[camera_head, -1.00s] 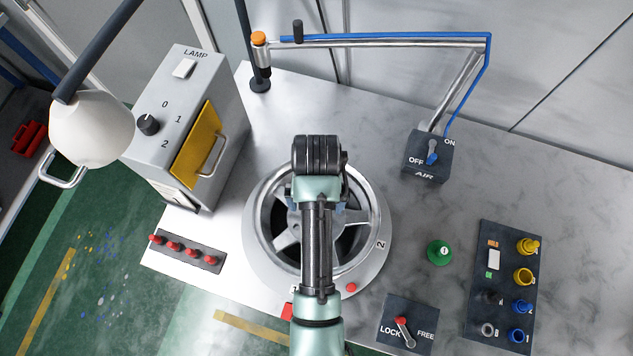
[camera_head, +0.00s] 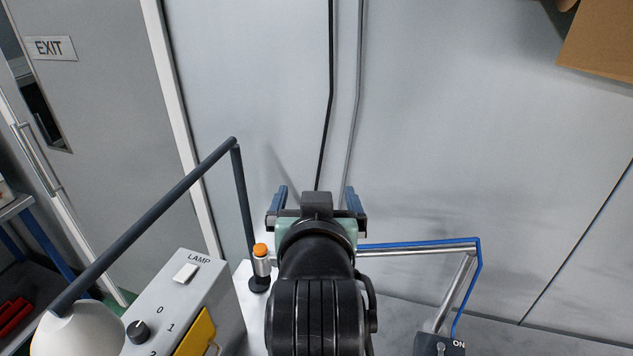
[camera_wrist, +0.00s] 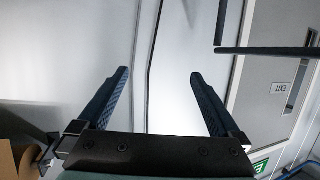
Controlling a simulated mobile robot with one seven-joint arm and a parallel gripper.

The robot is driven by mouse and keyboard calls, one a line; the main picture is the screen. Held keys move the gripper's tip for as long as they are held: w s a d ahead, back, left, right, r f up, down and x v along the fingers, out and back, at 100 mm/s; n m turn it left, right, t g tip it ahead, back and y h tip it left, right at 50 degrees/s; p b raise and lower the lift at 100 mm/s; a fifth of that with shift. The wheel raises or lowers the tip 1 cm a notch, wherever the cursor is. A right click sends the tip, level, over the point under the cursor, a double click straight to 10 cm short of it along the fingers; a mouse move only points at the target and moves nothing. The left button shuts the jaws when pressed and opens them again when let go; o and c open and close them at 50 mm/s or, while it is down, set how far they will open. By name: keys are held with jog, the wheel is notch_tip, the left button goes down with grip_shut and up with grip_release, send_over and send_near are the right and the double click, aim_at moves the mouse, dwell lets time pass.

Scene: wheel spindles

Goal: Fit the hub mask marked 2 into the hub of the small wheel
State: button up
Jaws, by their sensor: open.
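My gripper (camera_head: 315,200) is raised in front of the grey wall in the head view, with its two blue fingers spread apart. The wrist view shows the same gripper (camera_wrist: 159,76) open, with nothing between its fingers and only wall behind. Neither the small wheel nor the hub mask marked 2 shows in either current view.
A grey lamp box (camera_head: 175,305) with a dial stands at lower left, beside a lamp (camera_head: 82,330) on a dark bent arm. A blue-edged metal air arm (camera_head: 425,248) runs right of my gripper. A cardboard box (camera_head: 600,45) is at upper right.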

jog(key=s+r+t, duration=0.4)
jog(key=r, duration=0.6)
jog(key=s+r+t, duration=0.4)
jog(key=s+r, duration=0.1)
jog(key=r, duration=0.6)
jog(key=s+r+t, duration=0.4)
jog(key=s+r, duration=0.1)
jog(key=r, duration=0.6)
jog(key=shift+s+t, duration=0.25)
jog(key=shift+t, duration=0.15)
